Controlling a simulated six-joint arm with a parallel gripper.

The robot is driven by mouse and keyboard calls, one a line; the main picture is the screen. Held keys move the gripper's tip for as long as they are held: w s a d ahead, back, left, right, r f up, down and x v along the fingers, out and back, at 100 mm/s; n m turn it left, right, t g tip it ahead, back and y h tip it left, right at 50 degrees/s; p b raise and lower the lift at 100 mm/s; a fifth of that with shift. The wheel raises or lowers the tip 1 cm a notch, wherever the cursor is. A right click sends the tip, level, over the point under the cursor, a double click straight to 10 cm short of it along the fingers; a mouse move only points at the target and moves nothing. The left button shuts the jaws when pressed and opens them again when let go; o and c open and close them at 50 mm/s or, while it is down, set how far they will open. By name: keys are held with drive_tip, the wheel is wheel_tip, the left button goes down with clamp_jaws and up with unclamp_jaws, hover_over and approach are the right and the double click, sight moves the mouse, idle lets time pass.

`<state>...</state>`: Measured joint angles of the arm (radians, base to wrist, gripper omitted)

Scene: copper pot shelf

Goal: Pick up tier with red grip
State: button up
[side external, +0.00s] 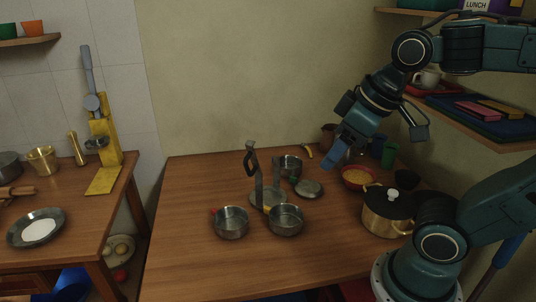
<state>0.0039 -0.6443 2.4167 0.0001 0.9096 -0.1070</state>
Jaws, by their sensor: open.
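The tier with the red grip is a round steel bowl (231,226) on the wooden table, left of the carrier; its small red grip (213,211) sticks out at the left of its rim. A second steel tier (286,221) with a yellowish grip stands to its right. A third tier (290,163) stands behind, with a bit of green near it. The carrier frame (259,188) with a dark top handle stands upright between them.
A steel lid (309,188) lies right of the carrier. A red bowl (356,178), a brass pot with a black lid (386,213) and a green cup (389,153) crowd the right side. The table's front left (190,265) is clear. A wall shelf (485,132) is at right.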

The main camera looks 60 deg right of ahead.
drive_tip(key=w+d+f+n+g, duration=0.1)
drive_tip(key=w+f+n+g, duration=0.15)
drive_tip(key=w+n, duration=1.3)
drive_tip(key=w+d+f+n+g, duration=0.1)
drive_tip(key=w+d+f+g, duration=0.1)
drive_tip(key=w+f, duration=1.6)
drive_tip(key=w, duration=0.4)
drive_tip(key=shift+w+d+f+g, duration=0.15)
drive_tip(key=shift+d+f+g, duration=0.05)
drive_tip(key=shift+f+g, duration=0.15)
hover_over(216, 210)
drive_tip(key=shift+f, duration=4.25)
drive_tip(key=shift+f, duration=0.1)
